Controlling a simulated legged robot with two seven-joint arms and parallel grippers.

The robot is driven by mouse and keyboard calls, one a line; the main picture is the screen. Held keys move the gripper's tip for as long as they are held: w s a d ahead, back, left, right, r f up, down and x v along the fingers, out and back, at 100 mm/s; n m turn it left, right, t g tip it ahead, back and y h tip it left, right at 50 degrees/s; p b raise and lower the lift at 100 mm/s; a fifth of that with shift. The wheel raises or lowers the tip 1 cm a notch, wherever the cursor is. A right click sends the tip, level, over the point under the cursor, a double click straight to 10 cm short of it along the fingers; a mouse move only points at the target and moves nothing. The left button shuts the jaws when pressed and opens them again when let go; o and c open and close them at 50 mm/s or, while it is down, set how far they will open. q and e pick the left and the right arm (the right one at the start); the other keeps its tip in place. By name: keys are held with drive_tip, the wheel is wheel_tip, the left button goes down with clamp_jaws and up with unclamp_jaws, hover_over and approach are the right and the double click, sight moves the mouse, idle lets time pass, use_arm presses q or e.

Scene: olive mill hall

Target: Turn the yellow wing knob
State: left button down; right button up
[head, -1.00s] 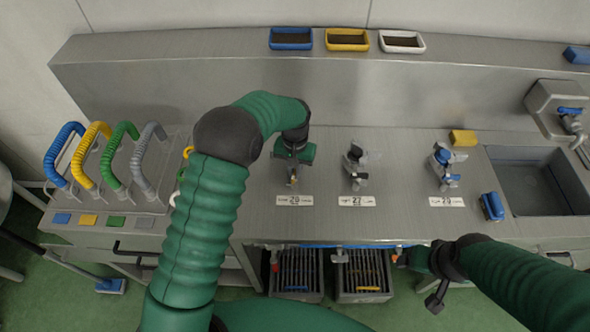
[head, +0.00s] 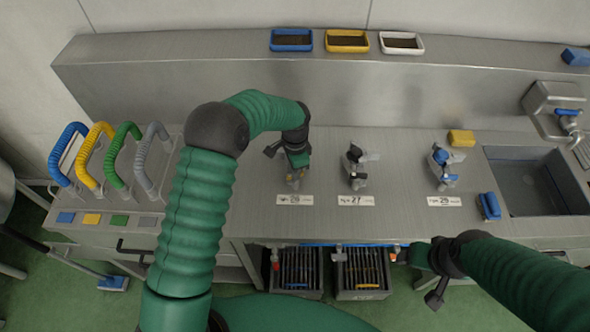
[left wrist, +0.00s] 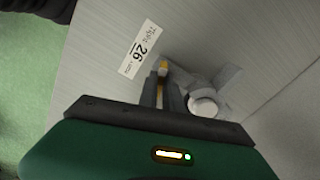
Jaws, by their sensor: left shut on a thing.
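The yellow wing knob (left wrist: 163,67) shows as a small yellow piece between my left fingers in the left wrist view. It is on a metal fitting (left wrist: 225,85) beside the label marked 26 (left wrist: 138,50). In the head view my left gripper (head: 295,177) points down at this fitting, behind its label (head: 294,200), and is shut on the knob. The gripper hides most of the knob. My right gripper (head: 436,294) hangs in front of the bench, away from the knob; its jaws are too unclear to read.
Two similar fittings, one with a black knob (head: 355,153) and one with a blue knob (head: 441,156), stand to the right.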

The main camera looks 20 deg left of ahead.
use_arm(q)
drive_tip(key=m, duration=0.4)
drive_tip(key=shift+w+r+p, duration=0.1)
drive_tip(key=shift+w+p, duration=0.1)
drive_tip(key=shift+p, duration=0.15)
idle(0.3)
drive_tip(key=c, duration=1.7)
unclamp_jaws()
drive_tip(key=shift+o, duration=0.9)
drive_tip(key=shift+d, duration=0.1)
wheel_tip(320, 180, up, 16)
drive_tip(key=b, duration=0.2)
drive_tip(key=shift+r, duration=0.25)
